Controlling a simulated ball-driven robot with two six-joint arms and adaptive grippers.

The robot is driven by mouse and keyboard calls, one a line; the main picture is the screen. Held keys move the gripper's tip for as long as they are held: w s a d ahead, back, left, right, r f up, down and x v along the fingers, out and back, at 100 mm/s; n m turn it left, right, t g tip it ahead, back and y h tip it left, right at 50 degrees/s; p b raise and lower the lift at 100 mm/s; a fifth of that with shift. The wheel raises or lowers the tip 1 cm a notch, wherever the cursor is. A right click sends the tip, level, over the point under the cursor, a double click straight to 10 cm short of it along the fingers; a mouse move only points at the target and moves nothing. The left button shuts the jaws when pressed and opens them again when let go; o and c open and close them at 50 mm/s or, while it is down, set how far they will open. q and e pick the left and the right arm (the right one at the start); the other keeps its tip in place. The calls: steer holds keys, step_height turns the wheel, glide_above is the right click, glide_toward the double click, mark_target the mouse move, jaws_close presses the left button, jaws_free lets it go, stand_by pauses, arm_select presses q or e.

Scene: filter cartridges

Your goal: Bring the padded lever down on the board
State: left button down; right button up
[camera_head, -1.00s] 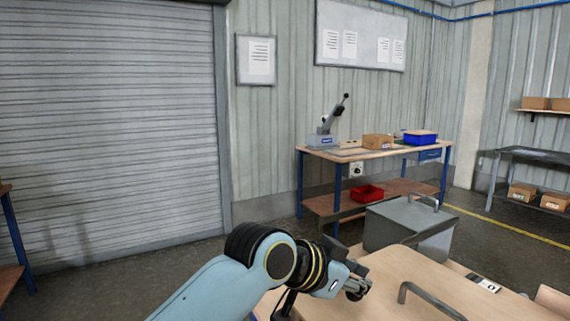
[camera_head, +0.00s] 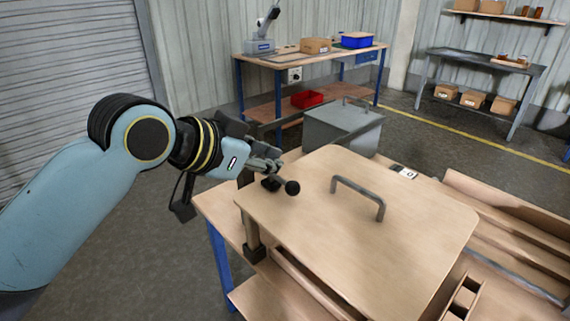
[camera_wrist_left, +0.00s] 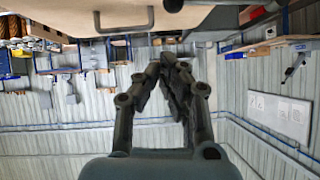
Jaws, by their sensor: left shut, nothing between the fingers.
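The board (camera_head: 350,235) is a light wooden panel with a grey bar handle (camera_head: 358,190), lying on the workbench in the head view. At its far left corner a black ball knob (camera_head: 292,187), apparently the lever's end, stands by a small dark pad. My left gripper (camera_head: 276,165) is just behind and above this knob; its fingers are shut and empty. Contact with the knob cannot be told. In the left wrist view the shut fingertips (camera_wrist_left: 168,62) point toward the knob (camera_wrist_left: 173,5) and the board's edge. The lever's arm is largely hidden by the gripper. My right gripper is not visible.
A grey metal box (camera_head: 343,128) stands behind the board. Wooden slats (camera_head: 510,235) lie to the right. A dark-footed upright (camera_head: 253,235) is at the board's left edge. A far bench holds a blue bin (camera_head: 357,40) and a carton (camera_head: 315,46).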

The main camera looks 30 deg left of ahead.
arm_select(q)
steer(key=v, duration=0.2)
steer(key=shift+s+r, duration=0.25)
steer(key=shift+s, duration=0.1)
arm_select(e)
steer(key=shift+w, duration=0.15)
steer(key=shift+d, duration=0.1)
